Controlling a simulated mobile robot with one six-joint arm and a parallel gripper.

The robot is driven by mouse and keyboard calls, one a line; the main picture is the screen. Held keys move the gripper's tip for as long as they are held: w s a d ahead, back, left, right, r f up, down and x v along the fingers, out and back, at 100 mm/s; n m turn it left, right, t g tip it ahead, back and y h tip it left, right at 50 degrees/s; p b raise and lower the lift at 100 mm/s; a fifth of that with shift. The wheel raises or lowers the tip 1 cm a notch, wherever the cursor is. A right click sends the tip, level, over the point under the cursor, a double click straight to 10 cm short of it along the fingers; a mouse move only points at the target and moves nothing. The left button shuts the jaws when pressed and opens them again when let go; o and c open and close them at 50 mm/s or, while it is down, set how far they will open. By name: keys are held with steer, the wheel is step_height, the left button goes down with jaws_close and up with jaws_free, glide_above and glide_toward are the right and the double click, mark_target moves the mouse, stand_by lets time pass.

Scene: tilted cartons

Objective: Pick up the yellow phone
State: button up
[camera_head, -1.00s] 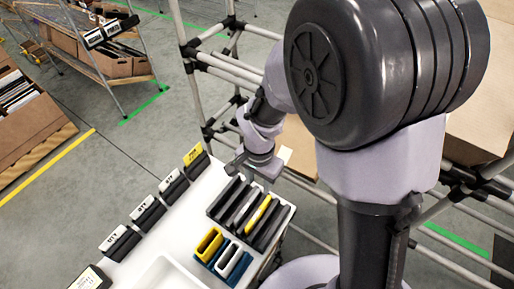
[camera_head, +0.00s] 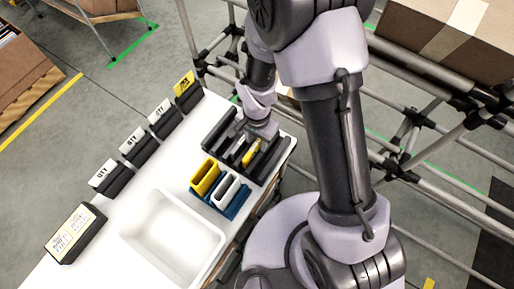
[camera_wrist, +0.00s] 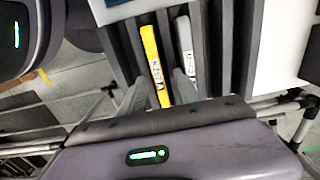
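The yellow phone (camera_wrist: 154,62) stands on edge in a slot of the dark rack (camera_wrist: 124,48), its printed label towards my wrist camera. In the head view the yellow phone (camera_head: 252,152) shows beside my gripper. A grey phone (camera_wrist: 186,50) stands in the slot to its right in the wrist view. My gripper (camera_wrist: 160,88) is open, one fingertip on each side of the yellow phone's near end. In the head view my gripper (camera_head: 246,138) is over the rack (camera_head: 269,160). I cannot tell whether the fingers touch the phone.
A white tray (camera_head: 172,238) is nearer. Several labelled dark blocks line the table's left edge. A metal pipe frame (camera_head: 420,165) stands to the right.

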steer(key=shift+r, duration=0.15)
jaws_close()
